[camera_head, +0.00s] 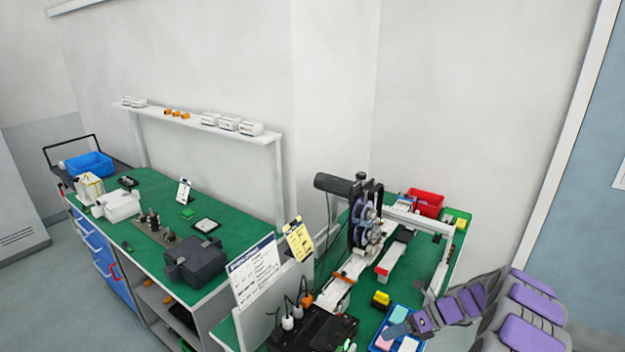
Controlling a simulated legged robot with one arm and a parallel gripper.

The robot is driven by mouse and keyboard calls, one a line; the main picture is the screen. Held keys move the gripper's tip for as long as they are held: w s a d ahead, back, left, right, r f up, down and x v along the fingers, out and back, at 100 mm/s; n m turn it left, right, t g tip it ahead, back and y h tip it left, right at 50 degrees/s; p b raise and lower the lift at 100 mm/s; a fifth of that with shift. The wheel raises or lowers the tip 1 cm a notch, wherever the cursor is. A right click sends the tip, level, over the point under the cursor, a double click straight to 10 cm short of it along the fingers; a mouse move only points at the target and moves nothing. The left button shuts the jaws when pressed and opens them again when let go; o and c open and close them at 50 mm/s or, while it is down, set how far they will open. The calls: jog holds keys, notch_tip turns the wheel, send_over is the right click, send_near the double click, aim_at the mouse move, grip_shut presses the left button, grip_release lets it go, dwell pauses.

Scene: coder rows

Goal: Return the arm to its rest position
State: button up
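My arm, grey with purple panels, reaches in from the lower right. Its narrow end, with my gripper (400,329), is over or beside a small blue tray (378,344) on the green bench. The fingers are too small to make out, so I cannot tell whether they are open or shut, or hold anything. Pink and pale green pieces show in the tray.
The right bench holds a machine with reels (366,228), a red bin (425,203), a yellow block (381,299) and a black box with cables (312,330). A longer green bench (150,187) with a shelf (200,122) stands left. Grey floor (62,290) is clear at far left.

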jog(key=s+a+r+n+g+h+b, duration=0.3)
jog(key=s+a+r+n+h+b, duration=0.1)
jog(key=s+a+r+n, duration=0.95)
jog(key=s+d+f+n+h+b, duration=0.1)
jog(key=s+d+n+h+b, duration=0.1)
jog(key=s+n, duration=0.5)
jog(key=s+d+f+n+h+b, duration=0.2)
jog(key=s+n+h, duration=0.3)
jog(key=s, duration=1.3)
jog(key=n, duration=0.3)
jog(key=shift+s+t+b, duration=0.35)
jog(key=shift+s+t, duration=0.05)
jog(key=shift+w+d, duration=0.1)
jog(key=shift+d, duration=0.05)
